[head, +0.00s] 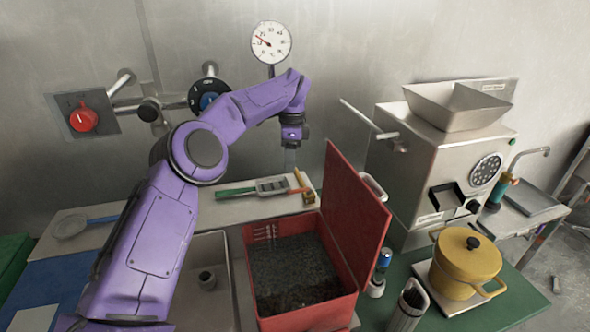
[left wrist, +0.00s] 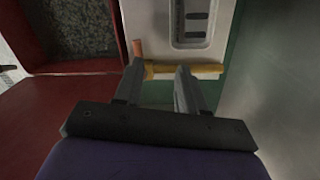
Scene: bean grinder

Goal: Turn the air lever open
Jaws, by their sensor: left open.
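No part is readably marked as the air lever. A thin metal lever (head: 360,116) sticks out up and left from the side of the steel grinder (head: 430,160). My left gripper (head: 290,160) is to the left of it, apart from it, pointing down above the back ledge. In the left wrist view the two fingers (left wrist: 160,85) are apart with nothing between them. Beyond their tips lies a yellow bar (left wrist: 182,68) with an orange end piece. It also shows as a small yellow piece (head: 304,187) in the head view. My right gripper is not in view.
The open red box (head: 347,298) holds dark grains, and its raised lid (head: 357,205) stands between my left gripper and the grinder. A yellow pot (head: 466,262) stands front right. A red knob (head: 83,119), pipes and a dial gauge (head: 271,42) are on the wall.

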